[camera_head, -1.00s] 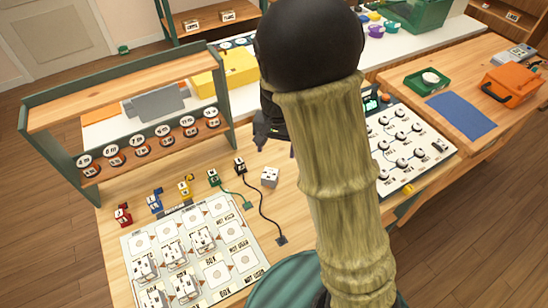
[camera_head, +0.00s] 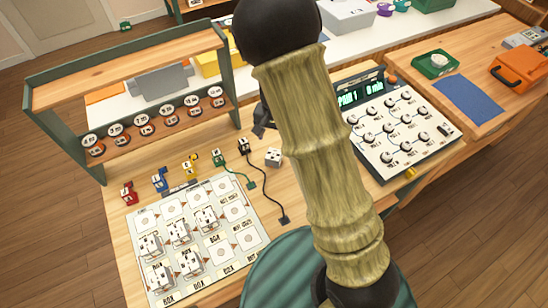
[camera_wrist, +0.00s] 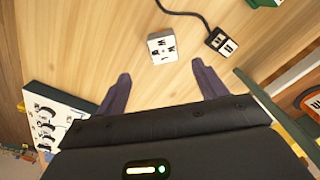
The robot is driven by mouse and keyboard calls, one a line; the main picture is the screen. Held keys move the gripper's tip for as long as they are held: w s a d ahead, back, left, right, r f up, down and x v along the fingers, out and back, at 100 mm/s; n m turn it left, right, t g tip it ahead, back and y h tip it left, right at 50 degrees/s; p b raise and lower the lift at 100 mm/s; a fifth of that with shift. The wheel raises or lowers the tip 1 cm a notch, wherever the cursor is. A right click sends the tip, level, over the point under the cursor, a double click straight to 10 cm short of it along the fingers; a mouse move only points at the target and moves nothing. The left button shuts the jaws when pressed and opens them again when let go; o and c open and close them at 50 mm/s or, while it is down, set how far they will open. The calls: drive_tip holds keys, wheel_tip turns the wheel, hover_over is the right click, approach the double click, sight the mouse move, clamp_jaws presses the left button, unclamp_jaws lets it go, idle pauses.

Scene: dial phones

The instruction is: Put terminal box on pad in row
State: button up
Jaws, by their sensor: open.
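A small white terminal box (camera_head: 273,157) with dark marks on top stands alone on the wooden table. It also shows in the wrist view (camera_wrist: 163,46), lying beyond and between my two fingertips, touching neither. My gripper (camera_wrist: 160,82) is open and empty above the table; in the head view it is mostly hidden behind my arm. The pad board (camera_head: 233,190) lies at the table's front left, with printed pads in rows. Several white boxes (camera_head: 179,231) stand on its left and middle pads. Pads at its right side are bare.
Red, blue, yellow, green and black plugs (camera_head: 243,146) line the board's back edge, the last two with cables. A shelf of round labelled items (camera_head: 142,131) stands behind. A switch panel (camera_head: 400,130) with a lit display is on the right.

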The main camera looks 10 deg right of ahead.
hover_over(274, 154)
wheel_tip(274, 154, down, 5)
drive_tip(key=shift+s+d+r, duration=0.1)
drive_tip(key=shift+d+r, duration=0.05)
drive_tip(key=shift+r, duration=0.05)
drive_tip(key=shift+w+f, duration=0.2)
drive_tip(key=shift+f, duration=0.25)
drive_tip(key=shift+s+a, duration=0.2)
drive_tip(key=shift+s, duration=0.05)
drive_tip(key=shift+w+d+f, duration=0.1)
drive_tip(key=shift+d+f, duration=0.15)
drive_tip(key=shift+f, duration=0.25)
drive_tip(key=f, duration=0.4)
drive_tip(key=shift+a+f+p, duration=0.1)
drive_tip(key=shift+a+p, duration=0.15)
drive_tip(key=shift+p, duration=0.1)
drive_tip(key=c, duration=1.2)
